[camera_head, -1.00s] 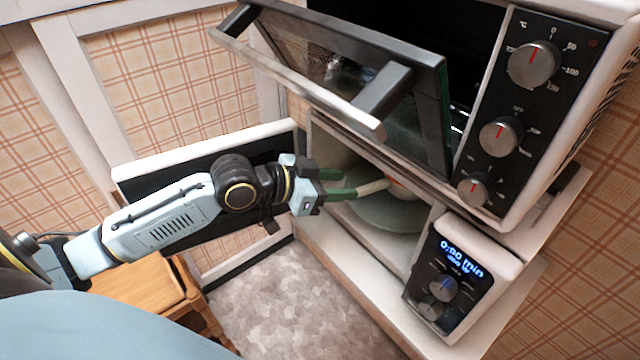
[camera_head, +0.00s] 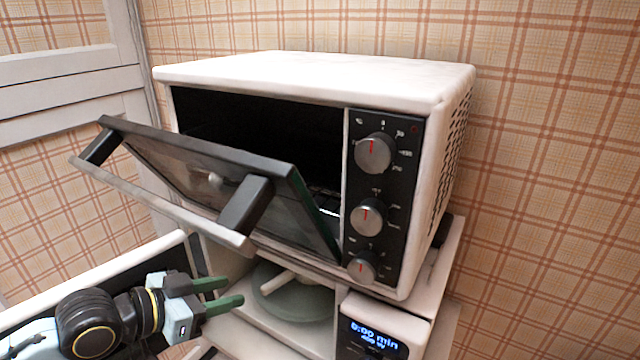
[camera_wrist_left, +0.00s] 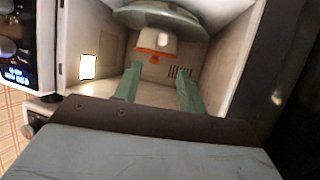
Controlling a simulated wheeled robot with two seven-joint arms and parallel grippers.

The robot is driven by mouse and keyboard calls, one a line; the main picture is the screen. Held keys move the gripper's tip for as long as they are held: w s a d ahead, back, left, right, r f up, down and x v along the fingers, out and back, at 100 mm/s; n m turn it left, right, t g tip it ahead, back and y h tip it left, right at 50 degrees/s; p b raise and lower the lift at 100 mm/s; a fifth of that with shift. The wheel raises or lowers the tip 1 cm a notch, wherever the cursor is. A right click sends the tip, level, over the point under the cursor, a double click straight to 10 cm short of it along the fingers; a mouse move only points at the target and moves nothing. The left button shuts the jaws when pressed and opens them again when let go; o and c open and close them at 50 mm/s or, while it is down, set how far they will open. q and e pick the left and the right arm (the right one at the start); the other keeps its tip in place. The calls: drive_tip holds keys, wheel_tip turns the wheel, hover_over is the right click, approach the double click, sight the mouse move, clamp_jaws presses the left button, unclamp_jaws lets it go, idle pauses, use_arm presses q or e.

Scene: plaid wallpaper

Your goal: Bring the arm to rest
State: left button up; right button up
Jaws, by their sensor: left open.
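My left gripper (camera_head: 222,295) has two green fingers spread apart with nothing between them. It is at the open front of the lower microwave (camera_head: 383,322), left of its control panel. In the left wrist view the green fingers (camera_wrist_left: 158,92) point into the microwave's pale cavity (camera_wrist_left: 225,70). A round greenish plate (camera_head: 300,302) is inside, with a pale stick-like object (camera_head: 277,282) on it. The wrist view also shows the plate (camera_wrist_left: 160,14) and an orange and white piece (camera_wrist_left: 153,50) by it. My right gripper is not in view.
A white toaster oven (camera_head: 310,75) stands on top of the microwave. Its glass door (camera_head: 215,178) hangs partly open, tilted toward me above my left gripper. The microwave's door (camera_head: 95,283) is open at the left, behind my arm. Plaid wall closes off the back and right.

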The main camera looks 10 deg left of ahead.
use_arm(q)
drive_tip(key=s+d+f+n+g+y, duration=0.3)
drive_tip(key=s+f+n+g+y, duration=0.35)
drive_tip(key=s+f, duration=1.15)
drive_tip(key=s+f+m+g+y+b, duration=0.1)
drive_tip(key=s+f+b, duration=0.2)
drive_tip(key=f, duration=1.2)
drive_tip(key=s+f+m+g+b, duration=0.1)
drive_tip(key=s+f+g+b, duration=0.15)
drive_tip(key=f, duration=1.35)
drive_tip(key=s+a+f+b, duration=0.3)
drive_tip(key=s+f+b, duration=0.2)
drive_tip(key=s+f, duration=1)
wheel_tip(320, 180, down, 3)
drive_tip(key=shift+r, duration=0.2)
drive_tip(key=shift+s, duration=0.15)
drive_tip(key=shift+c, duration=0.5)
